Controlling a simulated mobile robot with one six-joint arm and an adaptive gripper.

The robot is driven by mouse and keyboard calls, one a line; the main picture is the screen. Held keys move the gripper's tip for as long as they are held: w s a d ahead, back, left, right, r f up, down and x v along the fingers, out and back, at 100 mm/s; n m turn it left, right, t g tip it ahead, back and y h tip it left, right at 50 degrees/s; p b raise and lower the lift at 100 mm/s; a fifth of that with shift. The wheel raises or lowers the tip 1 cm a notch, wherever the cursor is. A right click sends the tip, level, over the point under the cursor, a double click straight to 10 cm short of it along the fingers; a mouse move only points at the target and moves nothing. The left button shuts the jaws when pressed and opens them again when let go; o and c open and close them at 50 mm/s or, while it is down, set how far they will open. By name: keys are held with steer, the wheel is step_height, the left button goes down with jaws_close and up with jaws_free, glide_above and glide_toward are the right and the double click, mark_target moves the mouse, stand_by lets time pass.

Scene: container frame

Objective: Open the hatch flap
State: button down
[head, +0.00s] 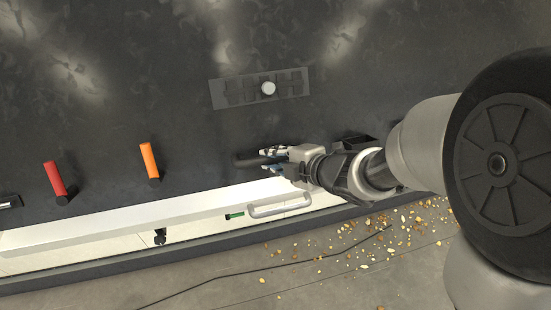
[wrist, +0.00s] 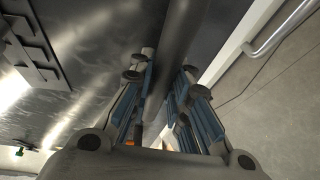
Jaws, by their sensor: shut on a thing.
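A dark cylindrical handle (head: 243,161) stands out from the dark panel (head: 180,110). My gripper (head: 272,160) is shut on it, coming from the right in the head view. In the wrist view the handle (wrist: 182,35) runs as a smooth grey bar between the blue-padded fingers (wrist: 165,95). Below it in the head view is a white ledge (head: 120,216) with a pale grey bar handle (head: 280,205), apart from my gripper. The bar handle also shows at the upper right of the wrist view (wrist: 280,28). I cannot tell which surface is the hatch flap or whether it is open.
An orange handle (head: 149,160) and a red handle (head: 55,178) stand to the left. A black block (head: 355,143) is close to my arm. Crumbs (head: 370,240) and a cable (head: 230,275) lie on the floor.

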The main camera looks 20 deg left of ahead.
steer(key=c, duration=1.5)
jaws_free()
steer(key=shift+s+d+r, duration=0.1)
steer(key=v, duration=1.1)
steer(key=shift+s+d+r, duration=0.2)
steer(key=shift+s+d, duration=0.05)
steer(key=shift+s, duration=0.05)
